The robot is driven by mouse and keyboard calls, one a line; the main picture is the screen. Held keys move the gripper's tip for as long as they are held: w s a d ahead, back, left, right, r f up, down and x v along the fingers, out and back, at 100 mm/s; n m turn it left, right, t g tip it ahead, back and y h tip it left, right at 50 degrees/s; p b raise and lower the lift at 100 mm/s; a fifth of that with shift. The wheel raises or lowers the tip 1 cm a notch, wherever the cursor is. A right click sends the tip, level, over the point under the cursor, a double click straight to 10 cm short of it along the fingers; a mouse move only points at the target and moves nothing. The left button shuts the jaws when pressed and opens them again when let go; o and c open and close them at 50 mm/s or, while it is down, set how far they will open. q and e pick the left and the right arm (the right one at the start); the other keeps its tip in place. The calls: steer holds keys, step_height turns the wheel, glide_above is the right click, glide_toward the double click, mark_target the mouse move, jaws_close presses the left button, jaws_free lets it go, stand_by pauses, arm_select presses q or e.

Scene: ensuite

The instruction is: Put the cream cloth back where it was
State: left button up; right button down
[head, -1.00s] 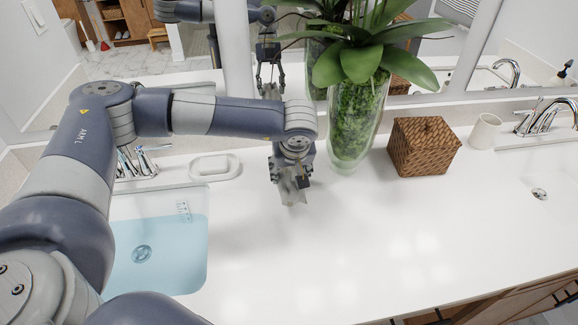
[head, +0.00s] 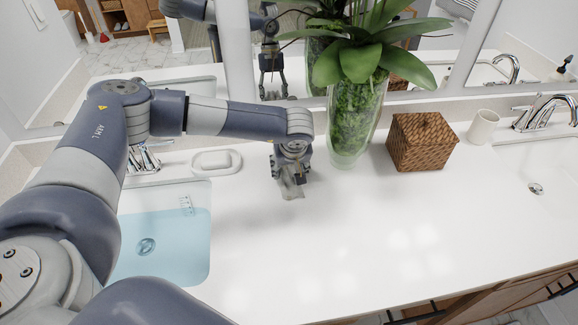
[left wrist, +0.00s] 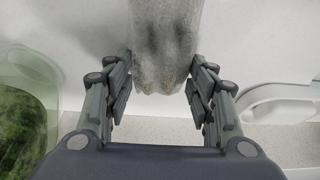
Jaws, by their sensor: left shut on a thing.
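The cream cloth looks greyish and crumpled. A small part of it (head: 292,192) shows below my left gripper (head: 290,178) in the head view, low over the white counter. In the left wrist view the cloth (left wrist: 163,45) hangs between the two fingers of the left gripper (left wrist: 161,82), which is shut on it. I cannot tell whether the cloth's lower end touches the counter. My right gripper is not in view.
A tall glass plant vase (head: 352,125) stands just right of the left gripper. A soap dish (head: 216,162) and a blue-tinted sink (head: 165,245) lie to its left. A wicker box (head: 422,142) and a cup (head: 483,127) stand farther right. The front middle counter is clear.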

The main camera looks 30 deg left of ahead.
arm_select(q)
steer(key=o, duration=0.9)
steer(key=shift+o, duration=0.2)
steer(key=shift+r+p, duration=0.25)
steer(key=shift+p, duration=0.1)
steer(key=b+v, duration=0.3)
steer(key=v, duration=0.8)
steer(key=shift+r, duration=0.35)
steer(key=shift+s+d, duration=0.15)
